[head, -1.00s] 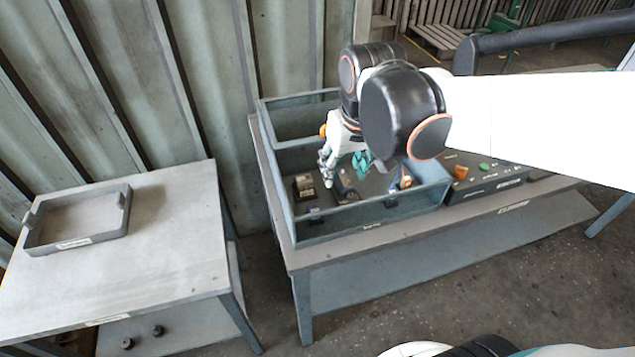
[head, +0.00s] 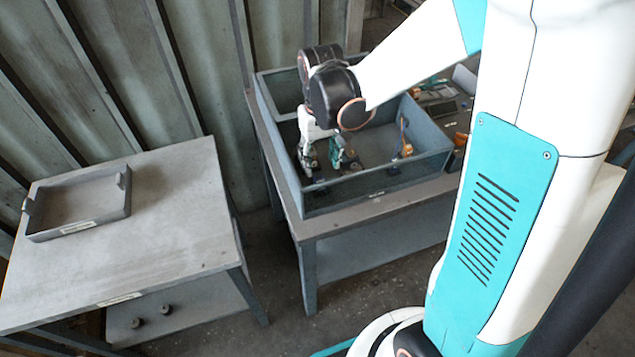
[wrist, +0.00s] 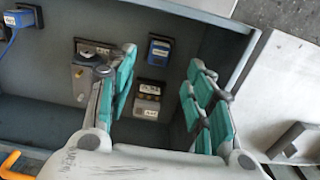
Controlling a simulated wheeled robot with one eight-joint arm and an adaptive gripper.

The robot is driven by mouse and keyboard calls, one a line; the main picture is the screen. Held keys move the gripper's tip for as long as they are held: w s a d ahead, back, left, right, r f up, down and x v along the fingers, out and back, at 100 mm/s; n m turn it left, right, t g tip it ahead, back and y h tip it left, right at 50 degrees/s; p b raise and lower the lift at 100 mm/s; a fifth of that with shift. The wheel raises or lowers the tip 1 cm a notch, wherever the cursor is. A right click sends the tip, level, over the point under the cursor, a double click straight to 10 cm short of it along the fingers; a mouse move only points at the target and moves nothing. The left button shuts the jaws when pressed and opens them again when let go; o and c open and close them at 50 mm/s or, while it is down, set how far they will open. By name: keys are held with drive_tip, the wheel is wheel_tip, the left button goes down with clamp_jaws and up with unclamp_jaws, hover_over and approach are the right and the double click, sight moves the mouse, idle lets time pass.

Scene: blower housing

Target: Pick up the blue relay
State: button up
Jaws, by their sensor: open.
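The blue relay (wrist: 160,48) lies on the floor of the grey bin (wrist: 45,65), a small blue block with a pale label. In the head view a small dark item that looks like it (head: 315,188) shows near the bin's front left corner. My gripper (wrist: 162,62) is open with teal-padded fingers and points down into the bin. In the wrist view the relay appears between the two fingertips, apart from both. In the head view my gripper (head: 324,158) is over the bin's left part.
A grey block (wrist: 148,98) sits beside the relay, and a metal-plated part (wrist: 88,65) lies by the left finger. A blue item with a cable (wrist: 18,18) is farther left. Bin walls are close. An empty tray (head: 78,203) stands on the left table (head: 170,240).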

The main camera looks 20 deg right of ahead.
sight(320, 179)
drive_tip(key=f, duration=0.2)
drive_tip(key=f+b, duration=0.1)
drive_tip(key=f, duration=0.1)
drive_tip(key=f+b, duration=0.1)
drive_tip(key=f, duration=0.2)
drive_tip(key=shift+w+f, duration=0.1)
drive_tip(key=shift+w, duration=0.15)
drive_tip(key=c, duration=0.9)
